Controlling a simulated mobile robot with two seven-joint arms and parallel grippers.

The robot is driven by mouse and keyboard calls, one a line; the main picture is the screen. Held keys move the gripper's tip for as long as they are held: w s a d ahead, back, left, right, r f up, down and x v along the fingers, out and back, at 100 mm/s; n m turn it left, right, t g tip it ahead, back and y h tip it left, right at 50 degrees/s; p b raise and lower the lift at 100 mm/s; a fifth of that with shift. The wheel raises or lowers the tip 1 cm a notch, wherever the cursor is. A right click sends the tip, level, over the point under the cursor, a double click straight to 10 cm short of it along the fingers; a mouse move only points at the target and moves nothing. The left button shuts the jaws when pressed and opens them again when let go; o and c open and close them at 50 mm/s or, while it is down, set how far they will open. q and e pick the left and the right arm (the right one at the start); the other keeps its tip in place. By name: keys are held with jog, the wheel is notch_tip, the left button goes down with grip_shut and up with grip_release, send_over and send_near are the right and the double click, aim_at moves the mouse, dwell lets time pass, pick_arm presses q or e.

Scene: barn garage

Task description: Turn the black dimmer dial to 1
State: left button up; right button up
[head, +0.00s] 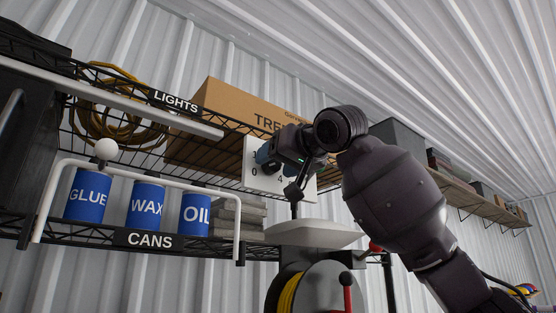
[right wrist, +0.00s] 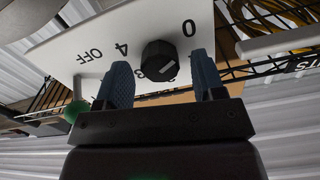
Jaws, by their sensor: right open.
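The black dimmer dial (right wrist: 160,60) is on a white panel (right wrist: 75,45) in the right wrist view. A pale mark shows on the dial's near face. My right gripper (right wrist: 161,72) is open, its two blue fingers on either side of the dial with visible gaps. In the head view the panel (head: 256,182) hangs at the shelf front and my right gripper (head: 270,157) is in front of it, hiding the dial. My left gripper is not in view.
Left of the panel are a white rail (head: 133,171) and blue GLUE, WAX and OIL cans (head: 146,207). A cardboard box (head: 237,105) and coiled yellow cord (head: 105,110) are on the upper wire shelf. A cable reel (head: 318,290) stands below. A green round part (right wrist: 75,110) shows beside the panel.

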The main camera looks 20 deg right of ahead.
jog(key=c, duration=0.9)
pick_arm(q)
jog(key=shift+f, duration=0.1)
pick_arm(e)
jog(key=shift+f+m+b, duration=0.15)
jog(key=shift+m+b, duration=0.75)
jog(key=shift+m, duration=0.1)
jog(key=m+b, duration=0.2)
jog(key=m, duration=0.1)
jog(key=shift+m, duration=0.3)
jog(key=m+b, duration=0.1)
jog(key=m, duration=0.4)
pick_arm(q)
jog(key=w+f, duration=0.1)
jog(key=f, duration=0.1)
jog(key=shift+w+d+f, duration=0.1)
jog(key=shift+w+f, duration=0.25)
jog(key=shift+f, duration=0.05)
pick_arm(e)
jog(key=shift+m, duration=0.5)
pick_arm(q)
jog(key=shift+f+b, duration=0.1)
jog(key=shift+b, duration=0.2)
pick_arm(e)
jog(key=shift+d, duration=0.1)
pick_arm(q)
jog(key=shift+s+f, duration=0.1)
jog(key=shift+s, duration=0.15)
